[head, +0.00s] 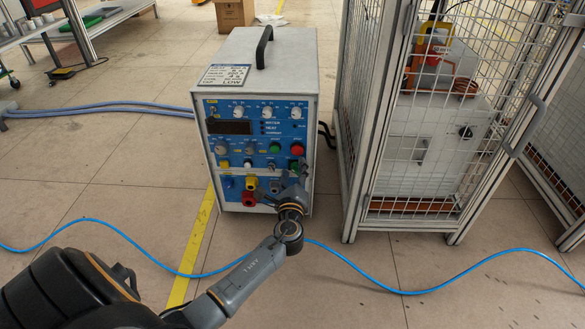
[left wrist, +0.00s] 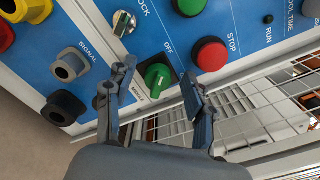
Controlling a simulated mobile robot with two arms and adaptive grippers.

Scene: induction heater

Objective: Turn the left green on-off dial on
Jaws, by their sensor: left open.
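The green on-off dial (left wrist: 157,79) sits on the blue front panel of the heater unit, beside an "OFF" label. In the left wrist view it shows between the two fingers of my open left gripper (left wrist: 157,92), with visible space on both sides. I cannot tell how far the fingertips are from the panel. In the head view my left gripper (head: 298,182) is at the lower right of the unit's front (head: 229,179), and it partly hides the dial area. My right gripper is not in view.
A red stop button (left wrist: 210,54) and a silver key lock (left wrist: 124,23) flank the dial. Grey, yellow and red sockets are lower left on the panel. A mesh cage (head: 352,120) stands close on the right. A blue hose (head: 400,291) crosses the floor.

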